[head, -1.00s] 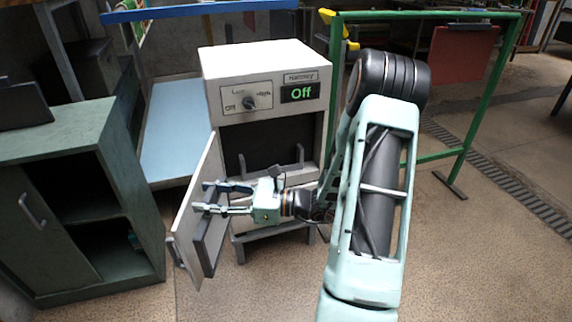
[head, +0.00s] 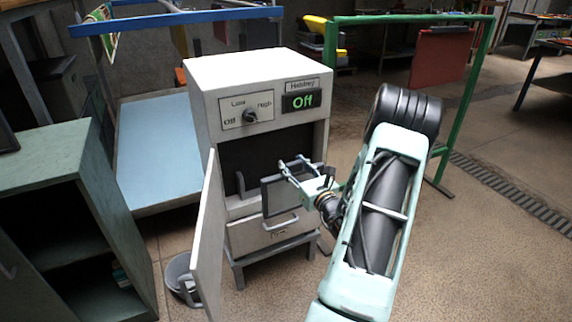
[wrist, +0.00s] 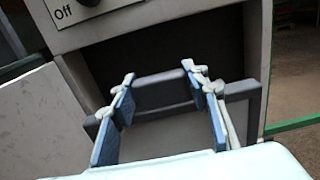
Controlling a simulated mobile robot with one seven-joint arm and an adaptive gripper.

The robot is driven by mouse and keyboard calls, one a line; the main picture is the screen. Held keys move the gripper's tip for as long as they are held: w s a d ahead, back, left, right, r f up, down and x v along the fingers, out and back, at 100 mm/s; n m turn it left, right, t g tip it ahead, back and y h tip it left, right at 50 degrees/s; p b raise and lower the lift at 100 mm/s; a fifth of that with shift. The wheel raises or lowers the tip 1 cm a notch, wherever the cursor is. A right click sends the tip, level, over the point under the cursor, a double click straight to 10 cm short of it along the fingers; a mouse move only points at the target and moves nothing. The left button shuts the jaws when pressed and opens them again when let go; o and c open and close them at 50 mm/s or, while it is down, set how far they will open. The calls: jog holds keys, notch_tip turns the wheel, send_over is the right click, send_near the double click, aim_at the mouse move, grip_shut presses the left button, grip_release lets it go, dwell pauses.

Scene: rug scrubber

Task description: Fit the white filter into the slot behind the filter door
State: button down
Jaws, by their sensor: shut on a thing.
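My gripper (head: 293,164) is shut on the filter (head: 279,198), a flat panel with a dark grey frame. It holds the filter upright in front of the dark opening (head: 235,160) of the white machine. In the wrist view, the finger pads stand on either side of a grey bar at the top of the filter (wrist: 165,138). The filter door (head: 208,245) is swung open to the left. A grey upright bracket (head: 240,185) shows inside the opening, left of the filter. The filter hides the opening's lower right part, and whether they touch is unclear.
A drawer with a handle (head: 282,228) is below the opening. A round grey bin (head: 178,272) stands on the floor behind the door. A green cabinet (head: 95,180) is at the left, and a green frame (head: 330,110) stands behind at the right.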

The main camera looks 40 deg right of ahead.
jog(key=b, duration=0.4)
send_over(267, 147)
jog(key=d+v, duration=0.1)
jog(key=v, duration=0.3)
jog(key=shift+s+a+f, duration=0.25)
jog(key=shift+a, duration=0.2)
jog(key=shift+x, duration=0.85)
jog(key=shift+w+r, duration=0.15)
jog(key=shift+r, duration=0.1)
jog(key=c, duration=2.7)
grip_release()
jog(key=shift+a+f+b, duration=0.15)
jog(key=shift+f+b, duration=1.6)
jog(key=shift+f, duration=0.05)
jog(key=shift+c, duration=0.2)
jog(key=shift+f, duration=0.8)
grip_shut()
jog(key=o, duration=1.8)
grip_release()
jog(key=shift+w+f, duration=0.4)
jog(key=shift+o, duration=0.6)
jog(key=shift+s+r, duration=0.1)
jog(key=shift+r, duration=0.2)
jog(key=shift+s+d, duration=0.15)
jog(key=shift+d, duration=0.05)
